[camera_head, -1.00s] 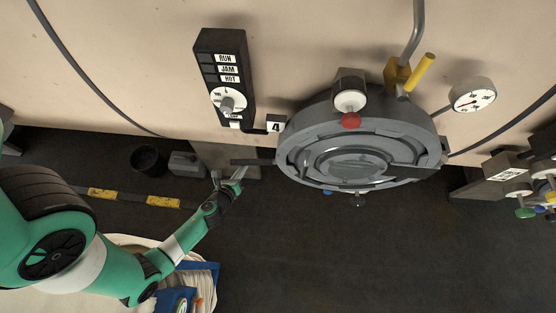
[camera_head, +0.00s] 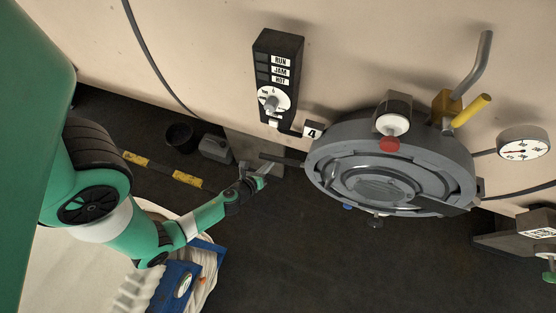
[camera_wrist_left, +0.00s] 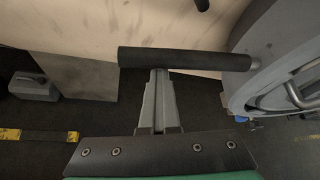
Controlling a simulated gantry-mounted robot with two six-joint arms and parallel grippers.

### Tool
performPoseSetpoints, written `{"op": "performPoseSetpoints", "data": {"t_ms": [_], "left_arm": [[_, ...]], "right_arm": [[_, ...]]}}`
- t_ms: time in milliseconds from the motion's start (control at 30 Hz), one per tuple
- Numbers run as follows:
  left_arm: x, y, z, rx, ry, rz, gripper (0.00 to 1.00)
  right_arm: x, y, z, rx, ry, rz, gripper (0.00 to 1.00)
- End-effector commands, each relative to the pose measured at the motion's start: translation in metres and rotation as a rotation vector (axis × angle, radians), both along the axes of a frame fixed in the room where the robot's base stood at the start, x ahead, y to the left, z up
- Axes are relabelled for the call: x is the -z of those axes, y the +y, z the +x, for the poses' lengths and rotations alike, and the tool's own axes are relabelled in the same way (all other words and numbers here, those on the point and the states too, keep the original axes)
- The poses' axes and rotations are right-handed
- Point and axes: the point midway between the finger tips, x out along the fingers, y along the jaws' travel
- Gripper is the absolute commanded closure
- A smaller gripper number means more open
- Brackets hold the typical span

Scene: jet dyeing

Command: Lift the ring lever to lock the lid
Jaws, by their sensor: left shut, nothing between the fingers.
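The round grey lid (camera_head: 385,190) sits shut on its vessel at the right of the head view. The ring lever (camera_head: 282,159), a dark bar, sticks out to the left from the lid's ring. In the left wrist view the lever (camera_wrist_left: 185,60) lies crosswise as a black grip on a metal rod. My left gripper (camera_head: 264,172) is shut and empty just below the lever. In the wrist view its closed fingertips (camera_wrist_left: 159,76) end at the grip's lower edge; I cannot tell whether they touch it. My right gripper is not in view.
A control box (camera_head: 277,75) with a dial hangs on the wall. A yellow handle (camera_head: 472,110) and a gauge (camera_head: 523,147) are right of it. A black bucket (camera_head: 179,137) and a grey can (camera_head: 215,148) stand on the floor. The floor below the lid is clear.

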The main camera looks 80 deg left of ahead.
Motion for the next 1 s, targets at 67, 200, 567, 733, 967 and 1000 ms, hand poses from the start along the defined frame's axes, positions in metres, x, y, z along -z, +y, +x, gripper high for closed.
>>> {"op": "performPoseSetpoints", "data": {"t_ms": [67,200,567,733,967,1000], "left_arm": [[0.003,0.002,0.006,0.0,-0.016,0.013,1.0],[0.035,-0.005,0.005,0.0,-0.007,0.004,1.0],[0.008,-0.055,-0.031,0.007,0.002,-0.006,1.0],[-0.002,-0.068,-0.042,0.005,0.003,-0.007,1.0],[-0.009,-0.077,-0.05,0.0,0.001,-0.008,1.0],[-0.01,-0.077,-0.051,-0.001,0.002,-0.008,1.0]], "right_arm": [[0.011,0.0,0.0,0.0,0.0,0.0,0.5],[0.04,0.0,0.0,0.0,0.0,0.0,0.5],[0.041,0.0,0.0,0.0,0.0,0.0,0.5],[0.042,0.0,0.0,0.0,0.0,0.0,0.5],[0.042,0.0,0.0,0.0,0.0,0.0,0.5],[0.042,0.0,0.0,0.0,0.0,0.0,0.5]]}}
